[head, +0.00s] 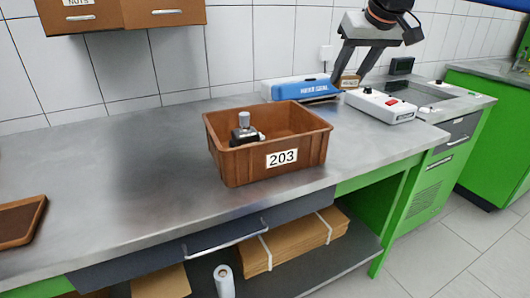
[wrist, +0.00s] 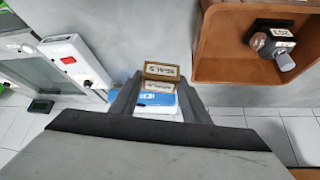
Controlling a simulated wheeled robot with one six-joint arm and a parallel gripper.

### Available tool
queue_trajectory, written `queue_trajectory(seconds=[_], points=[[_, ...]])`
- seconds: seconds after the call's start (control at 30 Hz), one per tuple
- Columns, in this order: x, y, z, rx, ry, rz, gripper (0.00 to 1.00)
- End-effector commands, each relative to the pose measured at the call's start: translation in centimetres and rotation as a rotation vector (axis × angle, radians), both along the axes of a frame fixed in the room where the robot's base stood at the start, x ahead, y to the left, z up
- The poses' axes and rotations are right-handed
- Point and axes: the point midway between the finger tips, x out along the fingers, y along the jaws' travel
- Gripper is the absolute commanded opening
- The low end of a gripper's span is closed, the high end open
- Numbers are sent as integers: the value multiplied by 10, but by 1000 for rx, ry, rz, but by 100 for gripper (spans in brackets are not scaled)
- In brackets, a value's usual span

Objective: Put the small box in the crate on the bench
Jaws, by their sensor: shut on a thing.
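The small box is brown with a white label, and my gripper is shut on it; it shows in the head view (head: 348,82) and in the wrist view (wrist: 167,70). My gripper (head: 351,74) is above the bench, to the right of and behind the crate; its fingers (wrist: 153,95) show on both sides of the box in the wrist view. The brown crate labelled 203 (head: 230,166) stands on the bench; its wall (wrist: 220,72) is at the upper right in the wrist view. A black device with a grey knob (head: 244,130) is inside the crate, at its left.
A blue and white instrument (head: 301,90) lies behind the crate, near the held box. A white control unit with a red switch (head: 381,105) is to the right. A brown tray (head: 20,222) is at the far left. The bench top (head: 130,190) left of the crate is clear.

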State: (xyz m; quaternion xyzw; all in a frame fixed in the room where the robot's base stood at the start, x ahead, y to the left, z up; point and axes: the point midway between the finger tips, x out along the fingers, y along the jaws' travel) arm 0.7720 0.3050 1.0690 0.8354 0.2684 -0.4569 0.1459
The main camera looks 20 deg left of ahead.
Motion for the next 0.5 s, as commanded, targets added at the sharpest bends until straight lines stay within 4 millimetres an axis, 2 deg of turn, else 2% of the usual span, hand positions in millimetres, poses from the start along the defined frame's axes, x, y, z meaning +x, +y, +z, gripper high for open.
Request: queue_trajectory(seconds=[0.03,0.2,0.3,0.5], points=[[-11,21,-10,-2,2,36,20],[-41,73,-39,-2,1,125,20],[-54,93,-50,-1,0,161,20],[-68,111,-63,-1,-1,195,20]])
